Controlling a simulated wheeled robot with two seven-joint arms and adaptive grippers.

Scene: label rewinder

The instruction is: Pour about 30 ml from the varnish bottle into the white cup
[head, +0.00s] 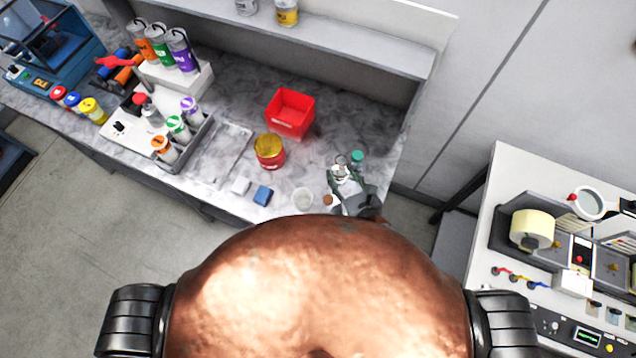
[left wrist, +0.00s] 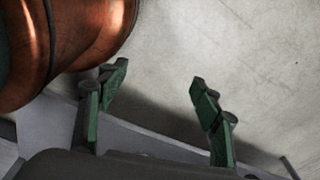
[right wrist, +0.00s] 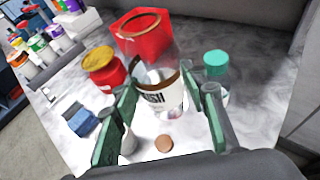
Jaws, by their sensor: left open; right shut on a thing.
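The varnish bottle (right wrist: 160,96) is clear with a white label. It stands between the two fingers of my right gripper (right wrist: 165,112), which is shut on it. In the head view the bottle (head: 340,170) shows above my right gripper (head: 352,190), near the counter's right end; whether it touches the counter I cannot tell. Its mouth looks open, and a brown stopper (head: 327,200) lies on the counter close by. The white cup (head: 302,198) stands left of the stopper; in the right wrist view a finger mostly hides it. My left gripper (left wrist: 158,92) is open and empty over bare floor.
A red bin (head: 291,113) and a red can with a yellow top (head: 269,151) stand behind the cup. A blue block (head: 262,195) lies left of it. A teal-lidded jar (right wrist: 215,66) stands close to the bottle. Several coloured bottles fill the counter's left.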

